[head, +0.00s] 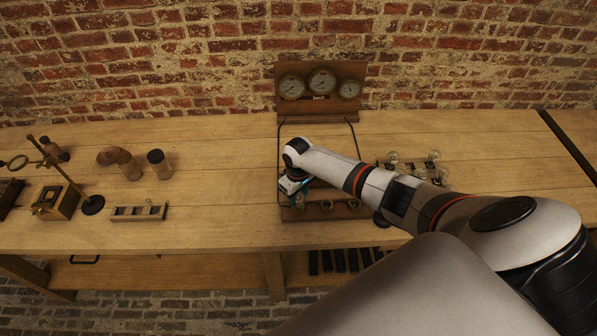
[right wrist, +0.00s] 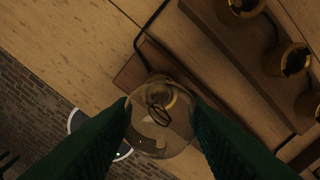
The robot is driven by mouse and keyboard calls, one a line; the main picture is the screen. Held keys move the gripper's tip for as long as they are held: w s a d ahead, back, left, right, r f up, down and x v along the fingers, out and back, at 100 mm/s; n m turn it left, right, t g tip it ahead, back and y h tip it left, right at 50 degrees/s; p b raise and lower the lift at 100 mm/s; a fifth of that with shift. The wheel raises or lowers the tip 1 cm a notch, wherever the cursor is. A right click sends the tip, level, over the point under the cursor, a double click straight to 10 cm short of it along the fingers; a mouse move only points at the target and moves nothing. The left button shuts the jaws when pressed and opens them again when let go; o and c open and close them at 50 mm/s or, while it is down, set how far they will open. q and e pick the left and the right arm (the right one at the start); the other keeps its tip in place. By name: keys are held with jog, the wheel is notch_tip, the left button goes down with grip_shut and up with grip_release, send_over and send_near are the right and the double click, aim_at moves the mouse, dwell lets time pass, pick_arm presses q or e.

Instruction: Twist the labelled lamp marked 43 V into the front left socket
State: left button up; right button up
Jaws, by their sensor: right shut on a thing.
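My right gripper (head: 292,188) is over the left end of the wooden socket board (head: 340,213). In the right wrist view its dark green fingers (right wrist: 161,135) are shut on a clear glass lamp (right wrist: 148,139) with a coiled filament. The lamp's far end lies over a brass-coloured ring on the board's corner; I cannot tell whether it is seated in a socket. No 43 V mark is readable. Other brass sockets (right wrist: 286,60) stand apart from it and look empty. In the head view the gripper hides the front left socket. My left gripper is not in view.
Several clear lamps (head: 420,172) stand right of my forearm. A panel with three gauges (head: 322,82) stands behind the board, with dark wires beside it. The bench between is clear.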

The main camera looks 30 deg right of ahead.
jog(key=shift+m, duration=0.8)
jog(key=o, duration=1.2)
